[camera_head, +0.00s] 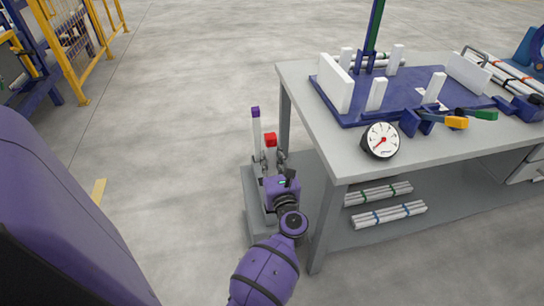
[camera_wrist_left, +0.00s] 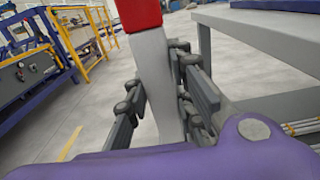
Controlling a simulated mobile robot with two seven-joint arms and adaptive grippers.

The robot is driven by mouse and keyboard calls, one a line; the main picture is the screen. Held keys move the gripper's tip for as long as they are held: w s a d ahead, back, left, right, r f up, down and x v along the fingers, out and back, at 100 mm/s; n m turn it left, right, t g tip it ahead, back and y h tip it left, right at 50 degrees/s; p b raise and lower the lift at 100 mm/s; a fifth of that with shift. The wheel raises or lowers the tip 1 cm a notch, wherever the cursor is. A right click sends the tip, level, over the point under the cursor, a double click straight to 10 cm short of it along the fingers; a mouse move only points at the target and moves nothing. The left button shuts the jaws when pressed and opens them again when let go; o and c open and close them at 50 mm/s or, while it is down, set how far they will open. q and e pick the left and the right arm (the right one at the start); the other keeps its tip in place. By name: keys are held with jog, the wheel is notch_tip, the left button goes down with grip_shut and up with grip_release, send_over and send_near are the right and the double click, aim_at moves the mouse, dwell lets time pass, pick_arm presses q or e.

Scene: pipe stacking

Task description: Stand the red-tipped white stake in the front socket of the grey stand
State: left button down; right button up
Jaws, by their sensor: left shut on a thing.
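My left gripper (camera_head: 270,160) is shut on the red-tipped white stake (camera_head: 270,141) beside the table. The stake is roughly upright, with its red tip above the fingers. In the left wrist view the white shaft (camera_wrist_left: 158,75) runs down between the dark fingers (camera_wrist_left: 165,100). Its lower end is hidden by the gripper and wrist, so I cannot tell whether it is in a socket. The grey stand (camera_head: 249,190) is low on the floor, mostly covered by my arm. A purple-tipped white stake (camera_head: 256,130) stands upright just behind and left of the held one. The front socket is hidden.
A grey table (camera_head: 310,130) stands close on the right, with a leg (camera_head: 326,225) near my wrist. It carries a blue fixture (camera_head: 400,92), a gauge (camera_head: 381,140) and clamps (camera_head: 455,122). Bundled pipes (camera_head: 390,213) lie on its lower shelf. Open floor (camera_head: 180,150) lies left.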

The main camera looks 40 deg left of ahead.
aim_at(271, 174)
pick_arm(q)
notch_tip(271, 174, down, 2)
jog(key=shift+f+b, duration=0.1)
jog(key=shift+b, duration=0.7)
notch_tip(271, 174, down, 2)
jog(key=shift+f+b, duration=0.1)
jog(key=shift+b, duration=1)
jog(key=shift+f+b, duration=1.2)
jog(key=shift+b, duration=0.05)
pick_arm(e)
jog(key=f, duration=0.2)
jog(key=s+f, duration=0.1)
jog(key=f, duration=0.2)
jog(key=shift+s+a+f, duration=0.3)
pick_arm(q)
jog(key=c, duration=1.5)
grip_release()
jog(key=shift+o, duration=0.3)
pick_arm(e)
jog(key=shift+s+g, duration=0.15)
jog(key=shift+g, duration=0.15)
pick_arm(q)
jog(key=shift+f, duration=0.1)
pick_arm(e)
jog(key=shift+f, duration=0.1)
